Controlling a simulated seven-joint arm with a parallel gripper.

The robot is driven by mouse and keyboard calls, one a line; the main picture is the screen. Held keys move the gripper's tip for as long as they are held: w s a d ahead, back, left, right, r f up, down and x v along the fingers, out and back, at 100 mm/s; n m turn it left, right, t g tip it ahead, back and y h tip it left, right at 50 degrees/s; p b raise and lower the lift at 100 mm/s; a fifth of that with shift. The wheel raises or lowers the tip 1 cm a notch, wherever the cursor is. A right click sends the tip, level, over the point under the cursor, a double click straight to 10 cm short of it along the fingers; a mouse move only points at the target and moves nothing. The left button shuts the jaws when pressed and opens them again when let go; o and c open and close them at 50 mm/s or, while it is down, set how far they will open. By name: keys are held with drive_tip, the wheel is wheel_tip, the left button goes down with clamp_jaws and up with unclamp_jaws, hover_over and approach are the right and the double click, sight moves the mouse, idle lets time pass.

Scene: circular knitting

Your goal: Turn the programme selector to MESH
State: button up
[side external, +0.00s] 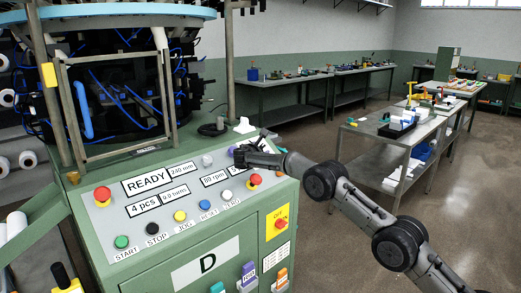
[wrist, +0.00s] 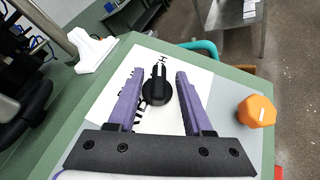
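The selector knob (wrist: 158,88) is black and round with a raised ridge. I cannot tell how far the fingertips are above the panel. In the side view my gripper (side external: 240,153) is over the back right of the green machine's control panel (side external: 100,213) and hides the knob.
An orange knob (wrist: 256,110) stands right of my fingers in the wrist view. A white block (wrist: 90,50) stands at the panel's edge. In the side view, a red button (side external: 255,180) is just below my gripper, and a grey knob (side external: 207,160) is to its left.

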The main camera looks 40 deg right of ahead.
drive_tip(key=shift+r, duration=0.25)
drive_tip(key=shift+s+a, duration=0.15)
drive_tip(key=shift+a, duration=0.05)
drive_tip(key=v, duration=1.3)
drive_tip(key=shift+a, duration=0.15)
